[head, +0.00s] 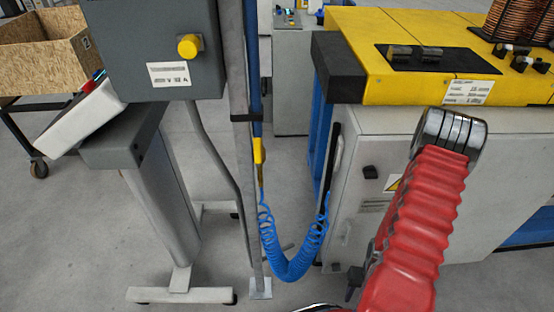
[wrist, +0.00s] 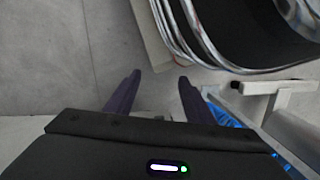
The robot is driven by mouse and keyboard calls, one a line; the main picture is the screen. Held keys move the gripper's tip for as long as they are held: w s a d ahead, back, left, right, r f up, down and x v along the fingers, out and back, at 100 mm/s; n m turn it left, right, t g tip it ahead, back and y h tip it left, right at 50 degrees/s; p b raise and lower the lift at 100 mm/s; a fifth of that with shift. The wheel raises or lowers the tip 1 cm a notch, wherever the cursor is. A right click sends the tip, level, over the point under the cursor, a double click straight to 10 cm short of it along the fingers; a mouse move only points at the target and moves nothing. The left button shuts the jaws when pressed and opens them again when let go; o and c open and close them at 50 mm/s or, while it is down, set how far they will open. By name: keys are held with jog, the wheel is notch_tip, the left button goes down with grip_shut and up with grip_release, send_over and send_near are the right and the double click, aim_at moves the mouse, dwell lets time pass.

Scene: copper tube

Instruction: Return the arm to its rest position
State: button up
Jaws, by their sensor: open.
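My gripper (wrist: 159,77) shows in the wrist view as two dark fingers, spread apart with nothing between them. In the head view, my arm's red ribbed sleeve and grey ringed joint rise at the right, in front of the grey cabinet (head: 480,150). The gripper itself does not show in the head view.
A yellow-topped machine (head: 420,30) with copper coils (head: 515,18) stands at the right. A blue coiled hose (head: 290,268) hangs from a grey post (head: 240,150). A grey box (head: 165,60) with a yellow button stands left; a wooden crate (head: 40,55) sits behind.

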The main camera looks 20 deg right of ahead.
jog(key=w+a+r, duration=0.2)
jog(key=r, duration=0.6)
jog(key=w+a+r+h, duration=0.1)
jog(key=w+r, duration=0.2)
jog(key=r, duration=0.5)
jog(key=w+a+r, duration=0.2)
jog(key=r, duration=0.7)
jog(key=a+r+n+t, duration=0.2)
jog(key=a+r+t, duration=0.1)
jog(key=a+r, duration=0.6)
jog(key=a+r+n+t, duration=0.3)
jog(key=a+r, duration=0.6)
jog(key=r, duration=0.9)
jog(key=shift+t, duration=0.4)
